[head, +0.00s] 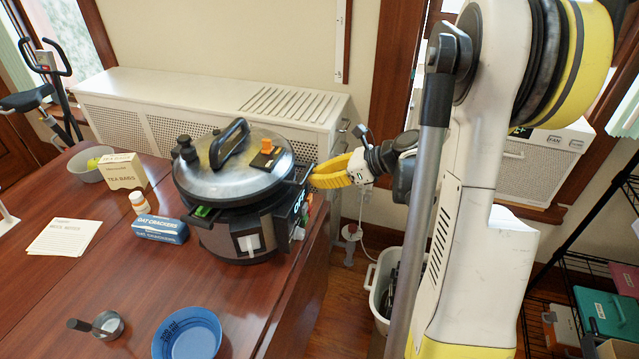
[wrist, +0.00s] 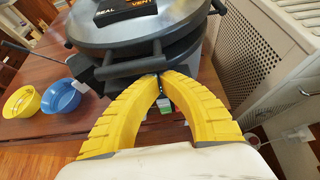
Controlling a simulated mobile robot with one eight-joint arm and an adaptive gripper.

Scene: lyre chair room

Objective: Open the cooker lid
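The cooker (head: 238,236) stands near the right edge of the wooden table, a round pot with a dark rim and grey body. Its grey metal lid (head: 228,178) is on top, with a black arched handle and an orange-topped valve. The lid also shows in the wrist view (wrist: 140,30), with a black "SEAL/VENT" plate. My gripper (head: 312,180) reaches in from the right at the cooker's side. In the wrist view, its yellow fingertips (wrist: 160,76) come together at the dark side handle (wrist: 133,68). They look shut on it, but the contact is partly hidden.
Oat crackers (head: 160,229), a pill bottle (head: 140,203), a tea box (head: 123,171) and a note (head: 64,237) lie left of the cooker. A blue bowl (head: 188,336) and a measuring cup (head: 108,324) are in front. A white radiator cabinet (head: 160,100) stands close behind.

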